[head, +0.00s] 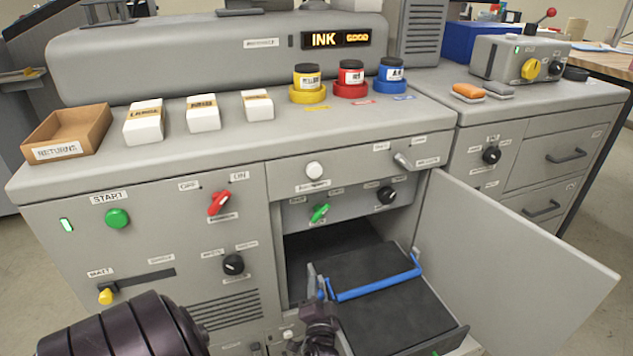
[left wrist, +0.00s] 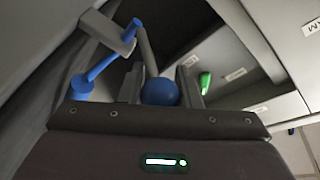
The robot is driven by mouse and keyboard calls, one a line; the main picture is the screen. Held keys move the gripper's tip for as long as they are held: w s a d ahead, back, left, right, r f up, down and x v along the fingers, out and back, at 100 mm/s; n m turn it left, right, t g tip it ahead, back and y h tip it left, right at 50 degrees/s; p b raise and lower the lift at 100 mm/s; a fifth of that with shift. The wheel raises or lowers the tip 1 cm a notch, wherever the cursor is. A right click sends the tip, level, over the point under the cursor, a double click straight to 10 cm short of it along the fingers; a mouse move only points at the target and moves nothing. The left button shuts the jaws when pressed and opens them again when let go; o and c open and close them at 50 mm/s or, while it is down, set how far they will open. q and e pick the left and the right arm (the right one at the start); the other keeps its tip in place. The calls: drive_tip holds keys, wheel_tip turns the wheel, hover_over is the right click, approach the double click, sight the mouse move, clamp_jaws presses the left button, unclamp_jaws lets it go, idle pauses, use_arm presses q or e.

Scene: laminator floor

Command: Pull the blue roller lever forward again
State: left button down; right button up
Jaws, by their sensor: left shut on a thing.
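The blue roller lever shows in the head view as a blue bar (head: 375,280) lying across a dark pulled-out tray (head: 395,318) below the open bay. In the left wrist view a blue ball knob (left wrist: 160,92) sits between my fingers, with a blue rod (left wrist: 100,67) and grey links behind it. My left gripper (head: 321,300) is at the left end of the bar and is shut on the blue knob. In the head view the knob itself is hidden by the gripper. My right gripper is not in view.
An open grey door (head: 510,275) swings out right of the tray. A recessed panel with a green knob (head: 320,212) and a black knob (head: 387,195) is above the bay. Ink jars (head: 351,77), white boxes (head: 203,113) and a returns tray (head: 38,146) stand on top.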

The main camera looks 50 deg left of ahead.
use_arm(q)
drive_tip(key=shift+d+f, duration=0.1)
drive_tip(key=shift+f, duration=0.15)
drive_tip(key=shift+s+y+b, duration=0.1)
drive_tip(key=shift+y+b, duration=0.2)
drive_tip(key=c, duration=1.2)
unclamp_jaws()
drive_tip(key=shift+o, duration=0.7)
drive_tip(key=shift+d, duration=0.1)
